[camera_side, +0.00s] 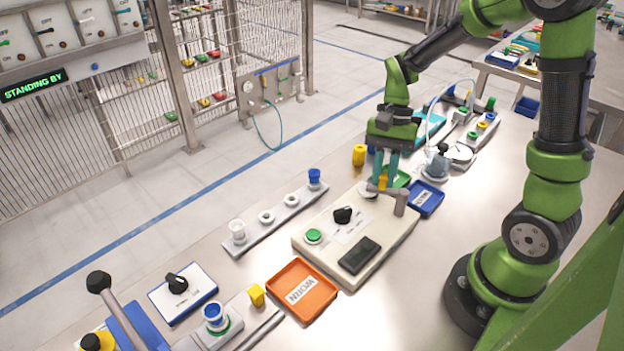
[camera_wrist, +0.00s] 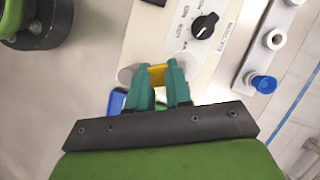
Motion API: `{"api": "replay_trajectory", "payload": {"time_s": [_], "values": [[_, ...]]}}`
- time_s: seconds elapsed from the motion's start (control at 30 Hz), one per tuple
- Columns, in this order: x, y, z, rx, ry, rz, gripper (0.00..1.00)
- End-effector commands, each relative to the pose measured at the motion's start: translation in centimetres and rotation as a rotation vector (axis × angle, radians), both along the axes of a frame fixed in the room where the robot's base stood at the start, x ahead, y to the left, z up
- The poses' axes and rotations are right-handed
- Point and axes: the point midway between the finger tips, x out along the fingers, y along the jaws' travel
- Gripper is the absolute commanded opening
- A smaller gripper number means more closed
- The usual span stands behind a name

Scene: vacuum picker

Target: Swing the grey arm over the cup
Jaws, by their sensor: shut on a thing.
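The grey arm (camera_side: 401,192) stands on a post at the right end of the beige picker base (camera_side: 330,262). My gripper (camera_side: 384,180) points down with its teal fingers shut on a yellow grip (camera_side: 382,183), which seems to belong to the grey arm. In the wrist view the yellow grip (camera_wrist: 158,74) sits between the fingertips (camera_wrist: 160,82), with grey parts (camera_wrist: 126,75) at its left. A pale round piece (camera_side: 366,190) lies on the base just left of my fingers. I cannot tell whether it is the cup. My fingers partly hide the grey arm.
The base carries a black knob (camera_side: 343,215), a green button (camera_side: 313,236) and a dark panel (camera_side: 359,256). A rail in front of it holds a white piece (camera_side: 237,231) and a blue one (camera_side: 314,178). An orange tray (camera_side: 280,285) and a blue tray (camera_side: 437,196) flank the base.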

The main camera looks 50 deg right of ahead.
Motion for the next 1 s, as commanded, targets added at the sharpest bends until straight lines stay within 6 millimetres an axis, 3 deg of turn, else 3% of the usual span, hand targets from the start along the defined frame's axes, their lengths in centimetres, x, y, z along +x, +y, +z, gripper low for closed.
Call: {"api": "replay_trajectory", "payload": {"time_s": [0.5, 1.0], "values": [[0.4, -1.9, 0.1, 0.0, -0.004, -0.398, 0.0], [0.3, -2.4, 0.2, 0.0, -0.005, -0.509, 0.0]]}}
